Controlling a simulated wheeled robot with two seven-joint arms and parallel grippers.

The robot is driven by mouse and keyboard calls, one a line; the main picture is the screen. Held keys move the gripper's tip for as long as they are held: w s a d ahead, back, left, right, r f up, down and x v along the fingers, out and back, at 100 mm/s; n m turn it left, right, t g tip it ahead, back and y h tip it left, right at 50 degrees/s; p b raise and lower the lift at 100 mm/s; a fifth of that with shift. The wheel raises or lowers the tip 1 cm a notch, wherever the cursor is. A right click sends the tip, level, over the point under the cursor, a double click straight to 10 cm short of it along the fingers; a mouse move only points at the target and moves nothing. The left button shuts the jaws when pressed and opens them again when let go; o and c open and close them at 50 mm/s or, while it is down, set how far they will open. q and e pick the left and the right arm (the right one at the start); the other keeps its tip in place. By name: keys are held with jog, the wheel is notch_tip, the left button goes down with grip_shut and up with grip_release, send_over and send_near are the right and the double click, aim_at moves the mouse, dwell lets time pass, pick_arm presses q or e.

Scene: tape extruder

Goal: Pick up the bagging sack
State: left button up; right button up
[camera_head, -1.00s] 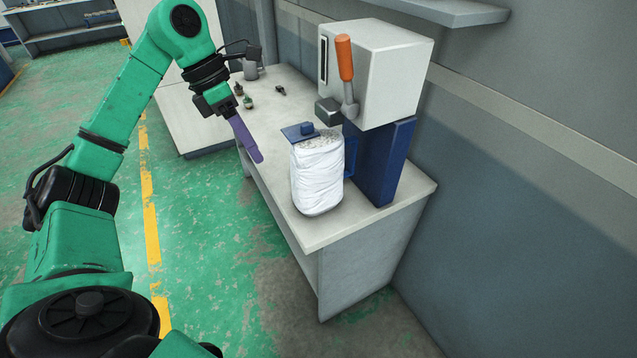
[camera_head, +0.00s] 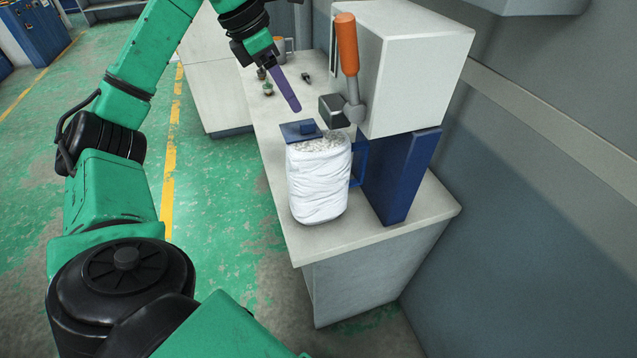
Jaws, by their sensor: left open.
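The bagging sack (camera_head: 318,185) is white and wrinkled, with a grey speckled top. It stands upright on the light grey table (camera_head: 388,240), in front of the machine. A blue plate with a knob (camera_head: 299,130) sits at its upper left edge. My left gripper (camera_head: 290,95) has purple fingers, seen nearly edge-on so that they overlap. It is above the table, behind the sack and a little left of it, apart from it and empty. My right gripper is out of the picture.
The machine has a white box head (camera_head: 415,75), an orange-handled lever (camera_head: 346,45) and a blue column (camera_head: 402,180) right of the sack. The wall is close on the right; green floor is open on the left.

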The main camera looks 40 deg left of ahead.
aim_at(312, 121)
pick_arm(q)
jog(key=w+f, duration=0.1)
jog(key=w+d+f, duration=0.1)
jog(key=shift+f, duration=0.3)
jog(key=x, duration=0.4)
jog(key=shift+w+f, duration=0.1)
jog(key=shift+c, duration=0.9)
grip_shut()
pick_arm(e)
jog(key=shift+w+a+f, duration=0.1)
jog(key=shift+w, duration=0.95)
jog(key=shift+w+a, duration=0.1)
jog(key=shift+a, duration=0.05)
